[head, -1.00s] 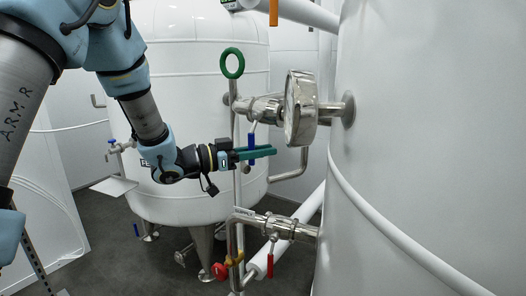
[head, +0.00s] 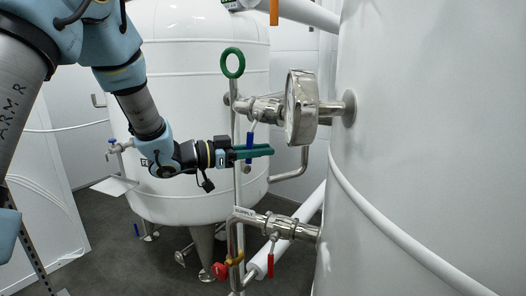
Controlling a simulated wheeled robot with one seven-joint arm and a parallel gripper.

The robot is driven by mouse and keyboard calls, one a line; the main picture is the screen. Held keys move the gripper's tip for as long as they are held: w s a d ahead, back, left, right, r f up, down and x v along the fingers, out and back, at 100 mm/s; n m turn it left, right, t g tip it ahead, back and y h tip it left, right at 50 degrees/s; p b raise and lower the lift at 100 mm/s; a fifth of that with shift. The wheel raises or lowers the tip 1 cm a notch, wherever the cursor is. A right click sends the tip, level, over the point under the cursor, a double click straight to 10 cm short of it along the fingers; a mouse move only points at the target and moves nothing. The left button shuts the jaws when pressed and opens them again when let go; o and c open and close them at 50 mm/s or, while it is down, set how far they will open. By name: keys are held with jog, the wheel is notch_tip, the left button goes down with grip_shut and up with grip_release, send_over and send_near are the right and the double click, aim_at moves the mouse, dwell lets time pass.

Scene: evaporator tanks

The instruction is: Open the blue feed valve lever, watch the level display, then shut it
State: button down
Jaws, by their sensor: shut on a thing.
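The blue lever (head: 250,138) hangs down from the steel valve on the pipe beside the round gauge. My gripper (head: 256,151), with green fingers, is shut on the lower part of this lever, which the fingers partly hide. A small display (head: 231,4) with a dark green face is cut off by the top edge, and I cannot read it.
The round gauge (head: 301,107) stands edge-on right of the lever. A green ring handle (head: 232,63) is above. A lower pipe has a red lever (head: 271,265). Another blue-handled valve (head: 112,142) is on the left. A large tank (head: 430,130) fills the right side.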

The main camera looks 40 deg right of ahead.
jog(key=w+a+r+m+t+y+p, duration=0.1)
jog(key=w+m+t+y, duration=0.2)
jog(key=w+m, duration=0.2)
jog(key=shift+w+a+r, duration=0.25)
jog(key=shift+w+r, duration=0.05)
jog(key=shift+w, duration=0.05)
dwell(0.5)
jog(key=c, duration=0.8)
grip_release()
jog(key=b+v, duration=0.1)
jog(key=v, duration=0.9)
jog(key=shift+a+r, duration=0.25)
jog(key=shift+a, duration=0.1)
